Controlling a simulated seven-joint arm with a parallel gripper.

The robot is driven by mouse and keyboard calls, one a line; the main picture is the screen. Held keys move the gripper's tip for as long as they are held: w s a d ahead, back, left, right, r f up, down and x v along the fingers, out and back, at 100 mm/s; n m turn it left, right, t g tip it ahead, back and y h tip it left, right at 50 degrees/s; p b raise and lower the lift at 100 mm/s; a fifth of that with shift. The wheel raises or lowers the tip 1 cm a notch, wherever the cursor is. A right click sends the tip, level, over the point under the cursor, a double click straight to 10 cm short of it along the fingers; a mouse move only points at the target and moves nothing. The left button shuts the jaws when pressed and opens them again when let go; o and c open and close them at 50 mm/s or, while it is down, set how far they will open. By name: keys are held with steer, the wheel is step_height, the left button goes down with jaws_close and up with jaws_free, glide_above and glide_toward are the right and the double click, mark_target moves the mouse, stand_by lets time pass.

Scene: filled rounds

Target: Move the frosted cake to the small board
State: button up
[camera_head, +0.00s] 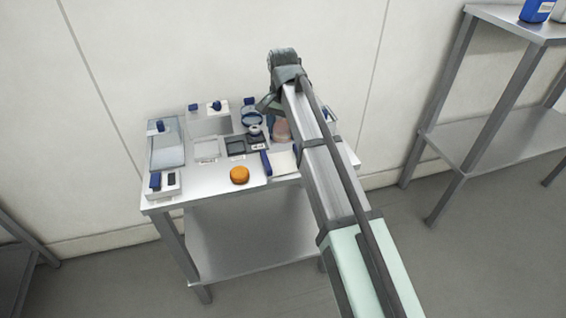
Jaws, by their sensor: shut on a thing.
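My gripper (268,104) is over the back right of the steel table, partly hidden by my own arm. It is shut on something. A pinkish rounded thing (281,130), perhaps the frosted cake, shows just below it beside my arm. This seems to be what it holds, but the contact is hidden, and I cannot tell whether the thing is lifted. A pale flat board (283,164) lies at the front right, partly covered by my arm. I cannot be sure it is the small board. An orange round (239,175) sits apart near the front edge.
The steel table (205,183) also bears a blue-rimmed round dish (252,117), a dark square tray (235,147), a pale tray (206,150) and a glassy tray (167,148) at the left. Small blue-topped items stand along the back. Bare table shows left of the orange round.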

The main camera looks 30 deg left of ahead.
mark_target(283, 163)
steer(key=shift+f+m, duration=0.15)
steer(key=shift+m, duration=0.25)
steer(key=shift+f, duration=4.85)
steer(key=shift+f, duration=0.1)
steer(key=o, duration=0.4)
steer(key=shift+o, duration=0.2)
step_height(283, 163, up, 12)
steer(key=shift+r, duration=0.1)
